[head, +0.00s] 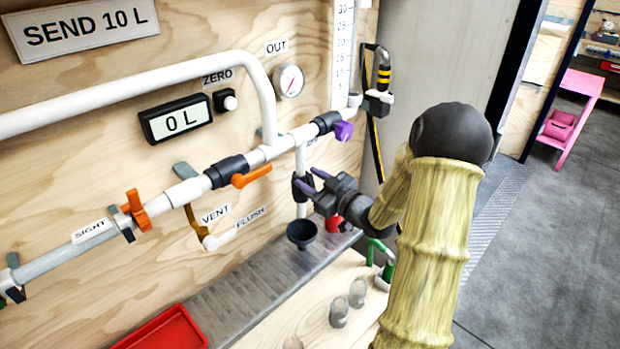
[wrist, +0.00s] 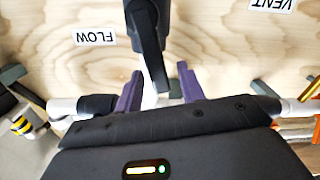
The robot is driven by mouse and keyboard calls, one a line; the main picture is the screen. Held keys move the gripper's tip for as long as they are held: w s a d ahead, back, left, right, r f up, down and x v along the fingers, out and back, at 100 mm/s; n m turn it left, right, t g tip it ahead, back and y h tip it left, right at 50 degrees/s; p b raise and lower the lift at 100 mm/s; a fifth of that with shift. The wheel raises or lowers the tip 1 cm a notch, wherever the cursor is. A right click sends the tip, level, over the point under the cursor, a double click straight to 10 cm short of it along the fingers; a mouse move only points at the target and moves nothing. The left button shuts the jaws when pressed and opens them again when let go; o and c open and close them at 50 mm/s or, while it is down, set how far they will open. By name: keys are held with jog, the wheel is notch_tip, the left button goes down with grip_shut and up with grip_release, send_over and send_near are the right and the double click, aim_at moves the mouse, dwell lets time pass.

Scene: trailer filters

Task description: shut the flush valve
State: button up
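In the head view, the FLUSH label (head: 251,217) is left of a short white downpipe with a black valve (head: 302,188) on it, above a black funnel (head: 301,233). I take this for the flush valve. In the wrist view, its black body and lever (wrist: 148,45) come down from the top edge, the lever roughly along the pipe and slightly tilted. My gripper (wrist: 160,72) has two purple fingers standing apart, with the lever's end between them. I cannot tell if either finger touches it. In the head view, my gripper (head: 307,177) is right at the valve and partly hides it.
An orange-handled valve (head: 250,176) and a purple-handled one (head: 344,131) are on the main pipe above. The VENT branch (head: 205,238) is to the left. The display (head: 175,119) reads 0 L. Glass jars (head: 339,312) and a red tray (head: 165,331) are below.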

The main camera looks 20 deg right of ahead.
jog(key=shift+w+a, duration=0.15)
jog(key=shift+w, duration=0.15)
grip_shut()
